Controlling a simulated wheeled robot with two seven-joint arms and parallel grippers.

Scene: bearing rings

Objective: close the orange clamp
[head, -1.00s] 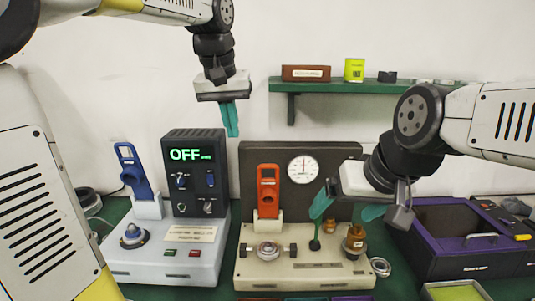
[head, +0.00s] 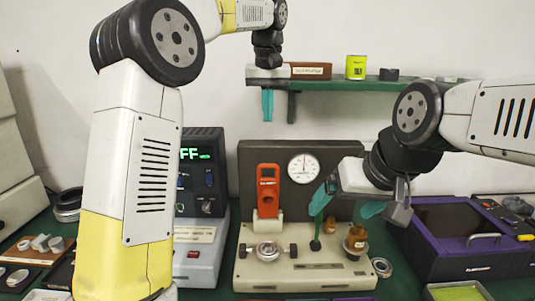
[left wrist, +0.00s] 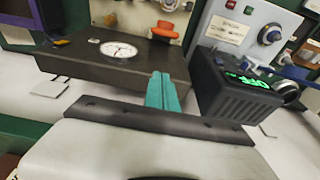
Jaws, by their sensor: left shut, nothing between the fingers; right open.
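The orange clamp (head: 268,190) stands upright on a white mount at the left of the beige fixture (head: 300,270), beside a metal ring (head: 267,251) seated between two dark knobs. Its orange end also shows at the top of the left wrist view (left wrist: 163,30). My left gripper (head: 267,105) is shut and empty, fingers pointing down, above and behind the clamp near the shelf's left end; its teal fingers show in the left wrist view (left wrist: 162,92). My right gripper (head: 345,203) is open, low over the fixture's right part, near a dark-based green post (head: 315,243).
A dark panel with a white dial gauge (head: 303,168) backs the fixture. A green shelf (head: 380,85) holds small boxes. A control box with a green display (head: 200,155) is partly hidden by my left arm.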

